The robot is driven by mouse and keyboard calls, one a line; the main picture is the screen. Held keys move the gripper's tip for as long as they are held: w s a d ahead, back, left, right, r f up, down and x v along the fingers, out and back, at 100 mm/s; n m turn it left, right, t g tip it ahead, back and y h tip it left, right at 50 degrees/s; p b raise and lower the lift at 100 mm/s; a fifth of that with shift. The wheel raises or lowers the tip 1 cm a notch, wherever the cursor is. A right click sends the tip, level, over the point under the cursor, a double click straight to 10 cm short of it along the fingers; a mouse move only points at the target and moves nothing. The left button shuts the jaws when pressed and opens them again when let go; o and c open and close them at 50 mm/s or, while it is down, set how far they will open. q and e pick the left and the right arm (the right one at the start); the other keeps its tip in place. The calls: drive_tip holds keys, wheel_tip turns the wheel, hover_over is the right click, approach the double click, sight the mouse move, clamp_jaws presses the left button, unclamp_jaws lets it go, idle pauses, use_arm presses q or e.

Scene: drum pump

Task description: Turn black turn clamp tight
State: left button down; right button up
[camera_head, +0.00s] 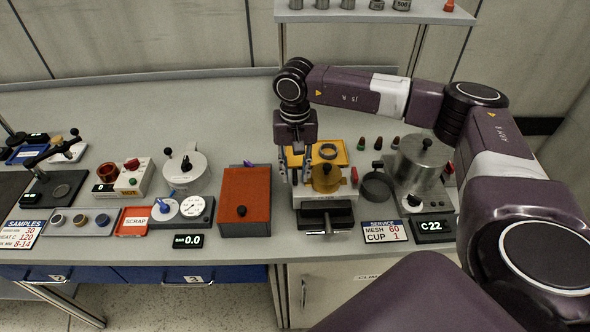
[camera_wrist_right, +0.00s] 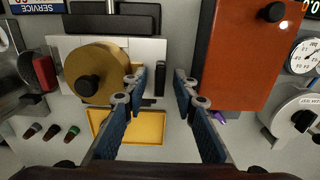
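The black turn clamp (camera_wrist_right: 160,78) shows in the right wrist view as a narrow black bar at the edge of a white block, beside a round brass lid (camera_wrist_right: 97,74) with a black knob. My right gripper (camera_wrist_right: 160,86) is open, with its two fingers on either side of the clamp and visible gaps to both. In the head view my right gripper (camera_head: 297,162) points down at the left side of the brass-lidded device (camera_head: 326,178) and hides the clamp there. A red clamp (camera_wrist_right: 43,72) stands on the lid's other side. My left gripper is not in view.
An orange-red box (camera_head: 245,197) stands close left of the device. A yellow tray (camera_head: 330,151) lies behind it. A dark sieve ring (camera_head: 377,186) and a steel pot (camera_head: 422,160) stand to the right.

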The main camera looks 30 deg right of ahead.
drive_tip(key=shift+c, duration=0.6)
clamp_jaws()
drive_tip(key=m+b, duration=0.2)
drive_tip(key=m, duration=0.1)
drive_tip(key=shift+f+b, duration=0.15)
drive_tip(key=shift+b, duration=0.15)
drive_tip(key=m+b, duration=0.2)
drive_tip(key=m, duration=0.2)
drive_tip(key=shift+m, duration=0.3)
drive_tip(key=m+b, duration=0.2)
drive_tip(key=m, duration=0.3)
drive_tip(key=shift+m, duration=0.3)
drive_tip(key=m, duration=0.2)
drive_tip(key=m+b, duration=0.1)
drive_tip(key=m, duration=0.1)
drive_tip(key=shift+r+m, duration=0.2)
drive_tip(key=shift+m, duration=0.1)
drive_tip(key=shift+b, duration=0.3)
